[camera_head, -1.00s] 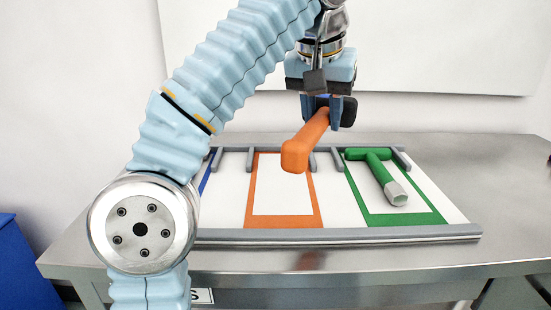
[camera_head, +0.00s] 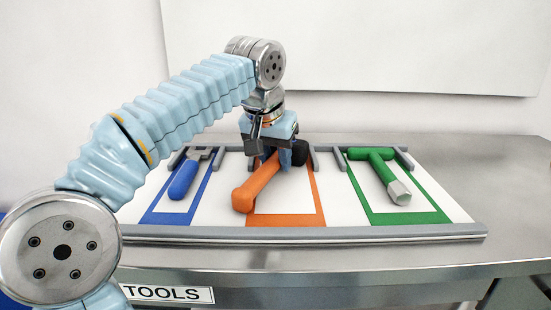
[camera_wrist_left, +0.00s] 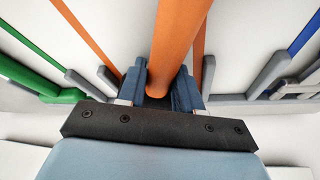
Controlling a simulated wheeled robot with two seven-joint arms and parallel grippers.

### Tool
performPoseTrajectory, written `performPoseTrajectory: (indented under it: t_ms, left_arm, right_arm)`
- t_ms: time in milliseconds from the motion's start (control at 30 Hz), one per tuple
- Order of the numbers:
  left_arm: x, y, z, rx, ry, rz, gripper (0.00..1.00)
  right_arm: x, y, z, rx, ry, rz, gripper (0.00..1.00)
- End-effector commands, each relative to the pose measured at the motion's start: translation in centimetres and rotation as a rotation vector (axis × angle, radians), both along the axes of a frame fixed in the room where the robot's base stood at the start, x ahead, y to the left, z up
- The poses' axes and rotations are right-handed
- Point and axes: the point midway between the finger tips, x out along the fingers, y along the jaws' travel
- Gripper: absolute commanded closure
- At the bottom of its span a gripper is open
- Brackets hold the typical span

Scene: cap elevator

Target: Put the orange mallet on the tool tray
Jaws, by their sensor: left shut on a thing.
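The orange mallet (camera_head: 257,187) has a long orange handle and a dark head. My left gripper (camera_head: 284,160) is shut on it near the head, and the handle slants toward the front left. It is over the orange-outlined middle slot of the white tool tray (camera_head: 335,205); whether it touches the tray is unclear. In the left wrist view, the orange handle (camera_wrist_left: 180,38) runs between the fingers of my left gripper (camera_wrist_left: 160,88). The lower part of the head is hidden. My right gripper is not in view.
A blue-handled tool (camera_head: 184,180) lies in the blue-outlined slot at left. A green tool (camera_head: 382,172) lies in the green-outlined slot at right. Grey dividers line the tray's back, and a grey rail (camera_head: 400,232) its front. Bare metal table (camera_head: 490,185) is at right.

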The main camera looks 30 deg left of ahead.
Motion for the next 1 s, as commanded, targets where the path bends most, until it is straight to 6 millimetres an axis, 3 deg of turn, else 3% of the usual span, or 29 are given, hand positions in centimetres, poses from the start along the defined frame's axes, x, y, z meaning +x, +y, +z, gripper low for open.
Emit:
performPoseTrajectory:
  t_ms: [233, 267, 400, 767, 1000]
  left_arm:
    - [0.0, 0.0, -0.3, 0.0, -0.002, 0.0, 1.0]
    - [0.0, 0.0, -0.2, 0.0, 0.0, 0.0, 0.61]
    - [0.0, 0.0, -0.2, 0.0, 0.0, 0.0, 0.4]
    - [-0.1, -0.1, 0.5, 0.001, -0.001, -0.001, 0.4]
    - [-1.8, -0.4, 5.2, -0.001, -0.005, -0.002, 0.4]
  right_arm:
    - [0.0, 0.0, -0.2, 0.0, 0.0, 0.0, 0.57]
    - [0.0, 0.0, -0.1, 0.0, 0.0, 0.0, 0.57]
    - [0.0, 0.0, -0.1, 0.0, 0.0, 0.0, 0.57]
    - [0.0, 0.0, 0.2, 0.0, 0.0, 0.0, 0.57]
    - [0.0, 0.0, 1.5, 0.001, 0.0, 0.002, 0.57]
